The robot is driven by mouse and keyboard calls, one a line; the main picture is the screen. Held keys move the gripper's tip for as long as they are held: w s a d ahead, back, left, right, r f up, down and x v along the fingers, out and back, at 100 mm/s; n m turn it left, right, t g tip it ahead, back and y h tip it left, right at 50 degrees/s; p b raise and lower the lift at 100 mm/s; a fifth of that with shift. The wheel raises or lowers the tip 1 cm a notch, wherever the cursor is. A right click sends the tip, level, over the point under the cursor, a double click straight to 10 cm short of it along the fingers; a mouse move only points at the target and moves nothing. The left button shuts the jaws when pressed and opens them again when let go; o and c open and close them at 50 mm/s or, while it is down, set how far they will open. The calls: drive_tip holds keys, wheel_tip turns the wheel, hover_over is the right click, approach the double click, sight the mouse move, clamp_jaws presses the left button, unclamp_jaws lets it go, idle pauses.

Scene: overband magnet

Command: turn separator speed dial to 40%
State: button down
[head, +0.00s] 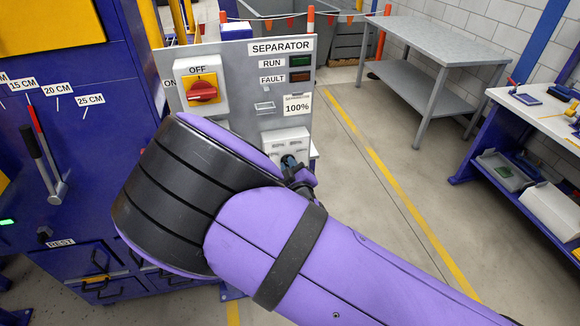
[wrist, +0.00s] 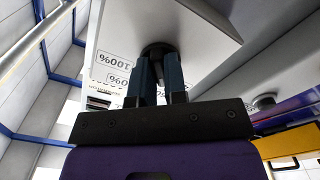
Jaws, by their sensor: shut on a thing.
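The separator panel (head: 230,75) is a grey upright plate with a SEPARATOR label (head: 281,47). A readout on it shows 100% (head: 297,107). My gripper (head: 292,162) is at the panel's lower right in the head view, mostly behind my purple arm. In the wrist view, both fingers of my gripper (wrist: 159,66) are shut on the black round speed dial (wrist: 157,48), one on each side. The dial is hidden in the head view. Upside-down percent labels (wrist: 113,62) show beside the dial in the wrist view.
A red rotary switch (head: 202,91) on a yellow plate, marked OFF, is at the panel's upper left. RUN (head: 300,61) and FAULT (head: 300,76) lamps look dark. A blue cabinet (head: 80,130) stands left. A grey table (head: 440,45) and open floor lie right.

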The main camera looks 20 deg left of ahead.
drive_tip(key=shift+n, duration=1.9)
drive_tip(key=c, duration=1.2)
unclamp_jaws()
drive_tip(key=shift+o, duration=0.2)
drive_tip(key=v, duration=1.1)
drive_tip(key=shift+a, duration=0.1)
